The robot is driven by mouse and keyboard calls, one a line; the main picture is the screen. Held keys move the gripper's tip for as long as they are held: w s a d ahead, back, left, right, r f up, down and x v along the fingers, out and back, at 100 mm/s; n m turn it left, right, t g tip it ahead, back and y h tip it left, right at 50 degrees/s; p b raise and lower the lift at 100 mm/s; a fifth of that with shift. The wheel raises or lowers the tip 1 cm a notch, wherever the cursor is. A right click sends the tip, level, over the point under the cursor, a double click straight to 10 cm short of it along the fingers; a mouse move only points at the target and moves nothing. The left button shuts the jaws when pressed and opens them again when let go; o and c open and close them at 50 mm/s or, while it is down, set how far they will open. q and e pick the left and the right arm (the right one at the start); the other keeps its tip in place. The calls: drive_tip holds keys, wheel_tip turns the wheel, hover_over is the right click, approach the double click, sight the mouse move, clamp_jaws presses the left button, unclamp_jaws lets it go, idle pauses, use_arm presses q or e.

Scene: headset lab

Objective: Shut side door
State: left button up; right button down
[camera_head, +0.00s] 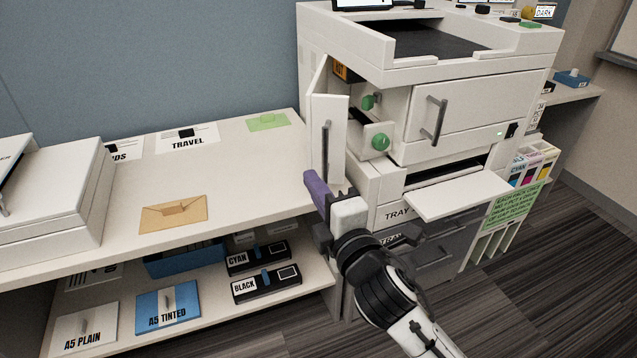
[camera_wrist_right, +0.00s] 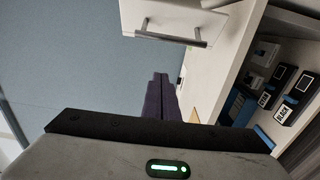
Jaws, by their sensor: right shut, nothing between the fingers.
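The side door (camera_head: 329,135) of the white printer stands open at the printer's left side, with a grey vertical bar handle (camera_head: 325,150). Behind it the opening shows green knobs (camera_head: 380,142) and an orange label. My right gripper (camera_head: 318,188) has purple fingers, shut and empty, just below and in front of the door's lower left edge. In the right wrist view the shut fingers (camera_wrist_right: 160,95) point toward the door (camera_wrist_right: 160,18) and its handle (camera_wrist_right: 172,40), with a gap between in that view. My left gripper is not in view.
The white counter (camera_head: 240,165) left of the printer holds an envelope (camera_head: 174,214) and cards. A shelf below holds black toner boxes (camera_head: 266,284) and A5 packs. A paper tray (camera_head: 458,194) sticks out of the printer's front, right of my arm.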

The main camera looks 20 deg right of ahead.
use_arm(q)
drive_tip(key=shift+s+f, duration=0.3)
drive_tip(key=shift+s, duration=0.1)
use_arm(e)
drive_tip(key=w+d, duration=0.3)
drive_tip(key=w, duration=0.4)
drive_tip(key=shift+d, duration=0.25)
